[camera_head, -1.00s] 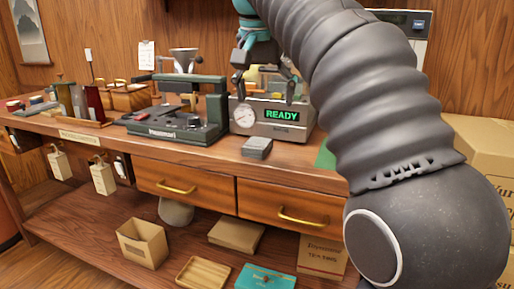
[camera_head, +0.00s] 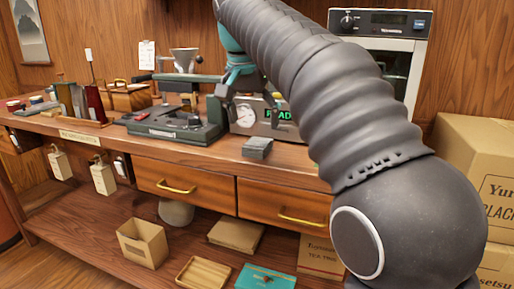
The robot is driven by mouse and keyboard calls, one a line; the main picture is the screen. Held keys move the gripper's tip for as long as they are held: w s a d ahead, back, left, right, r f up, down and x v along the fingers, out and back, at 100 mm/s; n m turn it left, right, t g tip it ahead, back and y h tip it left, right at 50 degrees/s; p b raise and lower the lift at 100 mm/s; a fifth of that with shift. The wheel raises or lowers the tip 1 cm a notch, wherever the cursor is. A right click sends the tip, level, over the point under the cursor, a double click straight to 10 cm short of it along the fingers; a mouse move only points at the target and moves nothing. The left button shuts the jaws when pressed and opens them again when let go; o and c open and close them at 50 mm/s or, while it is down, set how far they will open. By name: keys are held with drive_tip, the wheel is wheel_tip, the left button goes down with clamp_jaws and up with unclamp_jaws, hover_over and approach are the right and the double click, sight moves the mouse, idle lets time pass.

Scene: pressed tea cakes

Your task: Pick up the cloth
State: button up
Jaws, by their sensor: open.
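A small grey folded stack (camera_head: 257,148), which looks like the cloth, lies on the front of the wooden counter, before the machine with the green lit display. My gripper (camera_head: 238,82) is above and behind it in the picture, in front of the upper part of that machine. The gripper is small here and partly hidden by my arm. It is open, apart from the cloth, and I see nothing held in it.
The display machine (camera_head: 246,116) is partly covered by my arm. A dark green press (camera_head: 175,128) stands to the left on the counter (camera_head: 110,135). An oven (camera_head: 385,45) is at the back right. Cardboard boxes (camera_head: 480,150) are stacked at right. Drawers (camera_head: 185,185) sit below the counter.

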sight(258, 143)
drive_tip(key=shift+w+b+x, duration=0.15)
drive_tip(key=shift+b+x, duration=0.15)
drive_tip(key=shift+x, duration=1.35)
drive_tip(key=shift+w+b+x, duration=0.15)
drive_tip(key=shift+b+x, duration=0.1)
drive_tip(key=shift+x, duration=1.4)
drive_tip(key=shift+d+r, duration=0.1)
drive_tip(key=c, duration=1.1)
drive_tip(key=shift+r, duration=0.1)
drive_tip(key=shift+r+p, duration=0.6)
drive_tip(key=shift+r, duration=4.35)
